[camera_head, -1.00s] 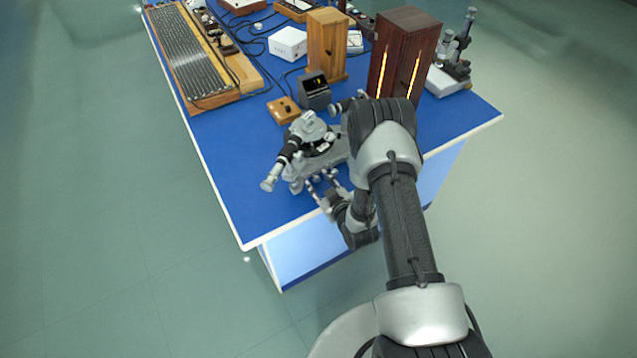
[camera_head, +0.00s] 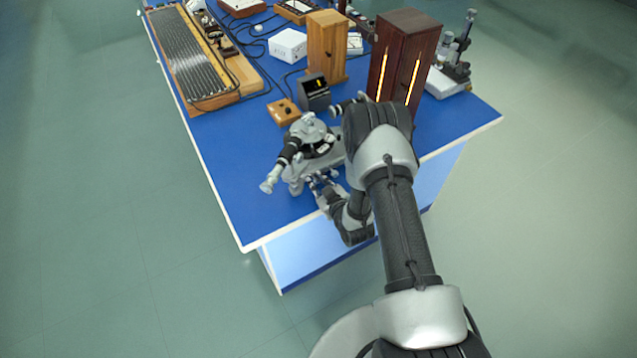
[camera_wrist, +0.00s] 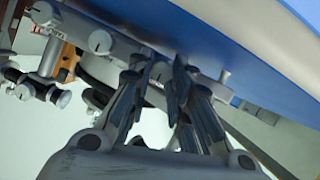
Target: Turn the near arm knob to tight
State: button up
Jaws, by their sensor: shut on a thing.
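The grey spectrometer (camera_head: 308,168) stands near the front corner of the blue bench, with its dark telescope tube (camera_head: 288,152) pointing to the front left. My gripper (camera_head: 320,182) reaches in low at its near side. In the wrist view my gripper (camera_wrist: 160,78) has its two fingers close around a small grey arm knob (camera_wrist: 158,70) under the instrument, and it is shut on this knob. The fingers hide most of the knob, and I cannot read its turn. Other small knobs (camera_wrist: 101,42) show to the left in the wrist view.
A small wooden block (camera_head: 283,111) and a dark box (camera_head: 315,92) stand behind the spectrometer. A dark wooden cabinet (camera_head: 405,55) with glowing slits stands behind my arm. The blue bench top (camera_head: 235,165) is clear to the left of the spectrometer.

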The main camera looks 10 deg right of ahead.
grip_shut()
jog(key=m+y+b, duration=0.1)
jog(key=m+b, duration=0.1)
jog(key=shift+w+d+m+g+y, duration=0.1)
jog(key=shift+d+m+g+y, duration=0.2)
jog(key=shift+m+y, duration=0.1)
jog(key=m+y+b, duration=0.2)
jog(key=m, duration=0.1)
jog(key=shift+d+f+m+g+b, duration=0.2)
jog(key=shift+m+g+b, duration=0.1)
jog(key=shift+b, duration=0.05)
jog(key=m+y+b, duration=0.2)
jog(key=m, duration=0.1)
jog(key=shift+w+d+f+y, duration=0.1)
jog(key=shift+f+y, duration=0.05)
jog(key=shift+y, duration=0.15)
jog(key=shift+m+y+b, duration=0.8)
jog(key=shift+m+b, duration=0.35)
jog(key=shift+m, duration=0.45)
jog(key=shift+t, duration=0.4)
